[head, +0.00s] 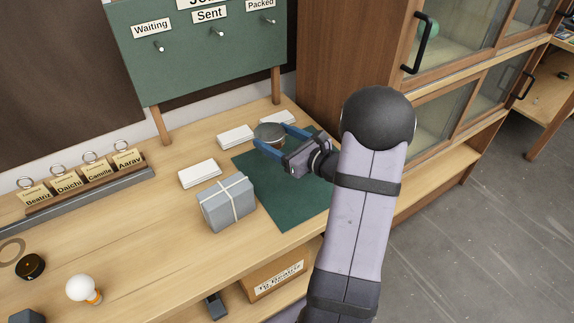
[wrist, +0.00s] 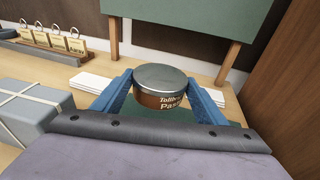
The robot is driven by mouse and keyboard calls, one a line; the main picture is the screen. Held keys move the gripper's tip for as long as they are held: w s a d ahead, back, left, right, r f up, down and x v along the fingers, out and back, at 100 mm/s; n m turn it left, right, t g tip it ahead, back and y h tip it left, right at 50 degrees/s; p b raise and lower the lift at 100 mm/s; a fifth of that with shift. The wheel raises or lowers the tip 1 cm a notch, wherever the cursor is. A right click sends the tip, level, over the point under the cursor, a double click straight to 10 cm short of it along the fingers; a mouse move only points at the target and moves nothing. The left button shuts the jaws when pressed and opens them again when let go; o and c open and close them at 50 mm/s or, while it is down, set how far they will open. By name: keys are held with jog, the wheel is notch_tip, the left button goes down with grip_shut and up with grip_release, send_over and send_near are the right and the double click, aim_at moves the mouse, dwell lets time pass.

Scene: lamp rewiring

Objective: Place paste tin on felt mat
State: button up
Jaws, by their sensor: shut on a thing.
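The paste tin (wrist: 160,82) is a round tin with a grey metal lid and a brown label with partly readable lettering. It also shows in the head view (head: 270,133). My gripper (head: 276,138) has its blue fingers on either side of the tin and is shut on it; the fingers also show in the wrist view (wrist: 160,92). The tin is upright, at the far end of the dark green felt mat (head: 284,205). Whether its base touches the mat or hangs just above it, I cannot tell. My arm covers the mat's right part in the head view.
A grey tied parcel (head: 228,203) sits at the mat's left edge. White boxes (head: 199,173) lie left of and behind the mat. A green board (head: 200,50) stands behind on wooden legs. A tag rack (head: 85,180), a bulb (head: 82,288) and a black puck (head: 31,266) are at left.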

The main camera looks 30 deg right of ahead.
send_over(276, 169)
jog(key=shift+w+d+f, duration=0.1)
jog(key=shift+d+f, duration=0.05)
jog(key=shift+f, duration=2.1)
jog(key=shift+f+p, duration=0.35)
jog(key=shift+f, duration=1.75)
jog(key=shift+f, duration=0.1)
jog(key=o, duration=1.2)
jog(key=shift+c, duration=0.2)
